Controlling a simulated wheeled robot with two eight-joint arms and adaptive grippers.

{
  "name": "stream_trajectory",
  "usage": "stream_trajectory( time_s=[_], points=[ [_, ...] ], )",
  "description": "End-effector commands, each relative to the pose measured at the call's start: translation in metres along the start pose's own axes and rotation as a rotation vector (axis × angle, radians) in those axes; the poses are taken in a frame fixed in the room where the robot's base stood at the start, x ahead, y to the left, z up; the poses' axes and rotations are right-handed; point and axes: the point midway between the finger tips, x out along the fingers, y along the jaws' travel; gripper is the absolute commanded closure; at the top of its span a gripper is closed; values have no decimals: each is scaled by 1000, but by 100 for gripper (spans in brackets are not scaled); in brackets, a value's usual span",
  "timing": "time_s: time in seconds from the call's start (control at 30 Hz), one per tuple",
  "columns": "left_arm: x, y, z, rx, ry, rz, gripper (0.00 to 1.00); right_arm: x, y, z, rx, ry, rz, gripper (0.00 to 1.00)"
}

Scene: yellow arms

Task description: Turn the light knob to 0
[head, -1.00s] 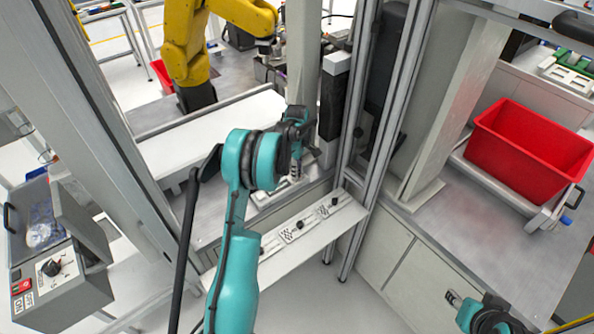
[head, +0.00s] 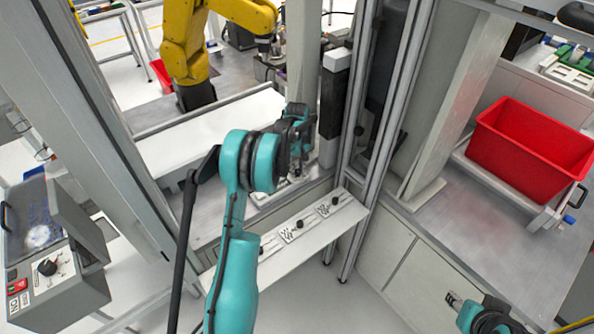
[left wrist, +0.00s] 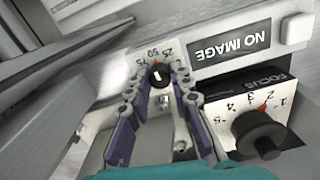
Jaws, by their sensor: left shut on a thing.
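The light knob (left wrist: 158,77) is a small black knob with a white line, below a scale marked 75, 50 and 25 with a red mark near 50. Its name label is not readable. My left gripper (left wrist: 161,84) has its two fingers on either side of this knob, closed on it. In the head view my left gripper (head: 296,158) reaches down to the panel behind the white ledge, and the knob is hidden there. My right gripper (head: 453,298) shows only in part at the lower right, away from the panel; its opening is unclear.
A larger black focus knob (left wrist: 258,135) with numbers stands close to the right of the left fingers. A "NO IMAGE" display (left wrist: 236,45) is behind. A white ledge (head: 325,228) with small black knobs lies in front. A grey post (head: 305,80) stands behind the gripper; a red bin (head: 530,150) is at right.

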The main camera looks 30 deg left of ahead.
Motion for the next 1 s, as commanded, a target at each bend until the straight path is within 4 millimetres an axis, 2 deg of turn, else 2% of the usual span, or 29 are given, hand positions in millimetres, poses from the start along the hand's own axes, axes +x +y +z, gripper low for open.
stream_trajectory(
  time_s=[1.0],
  points=[
    [0, 0, 0, 963, 1, 0, 100, 11, 0, 8, 0, 0, 0, 60]
  ],
)
